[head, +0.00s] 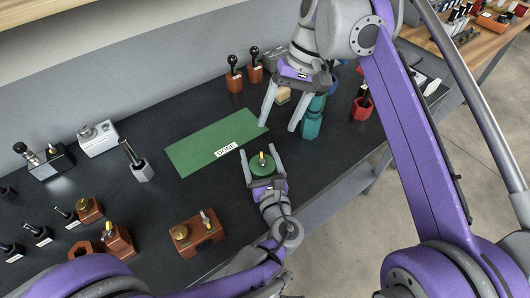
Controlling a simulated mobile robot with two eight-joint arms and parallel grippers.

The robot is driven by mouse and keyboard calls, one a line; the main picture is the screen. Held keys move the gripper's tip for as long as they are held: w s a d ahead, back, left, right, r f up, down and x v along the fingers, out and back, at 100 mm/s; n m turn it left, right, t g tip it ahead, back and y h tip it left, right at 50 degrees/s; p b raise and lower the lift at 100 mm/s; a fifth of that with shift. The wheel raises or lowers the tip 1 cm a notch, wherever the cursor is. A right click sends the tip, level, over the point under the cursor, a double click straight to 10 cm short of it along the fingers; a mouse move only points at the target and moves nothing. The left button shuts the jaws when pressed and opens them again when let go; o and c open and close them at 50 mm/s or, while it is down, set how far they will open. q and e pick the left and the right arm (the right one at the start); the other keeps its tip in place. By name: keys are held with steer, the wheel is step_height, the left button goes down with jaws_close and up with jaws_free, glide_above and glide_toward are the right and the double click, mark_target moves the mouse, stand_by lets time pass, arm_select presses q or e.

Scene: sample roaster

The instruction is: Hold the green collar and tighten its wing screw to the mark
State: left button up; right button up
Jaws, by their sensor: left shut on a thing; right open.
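The green collar (262,170) sits on the dark bench, in front of the DONE label. A small yellow wing screw (262,157) stands up from it. My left gripper (263,160) is shut on the collar, one finger on each side. My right gripper (281,112) is open and empty, above and behind the collar, with its fingers pointing down. The mark on the collar is too small to make out.
A green mat (205,145) with the DONE label (227,149) lies behind the collar. A teal bottle-like object (312,120) stands right of my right gripper's fingers. A brown block (198,234) with brass parts sits front left. Toolholders stand farther left.

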mark_target(265, 161)
steer(key=a+f+n, duration=0.1)
steer(key=f+n, duration=0.2)
steer(key=n, duration=0.3)
steer(key=s+a+f+n+t, duration=0.1)
steer(key=f+n, duration=0.2)
steer(key=n, duration=0.3)
steer(key=s+a+f+n+y, duration=0.1)
steer(key=f+n, duration=0.3)
steer(key=n, duration=0.1)
steer(key=shift+a+f+n, duration=0.1)
steer(key=shift+n, duration=0.3)
steer(key=c, duration=1.1)
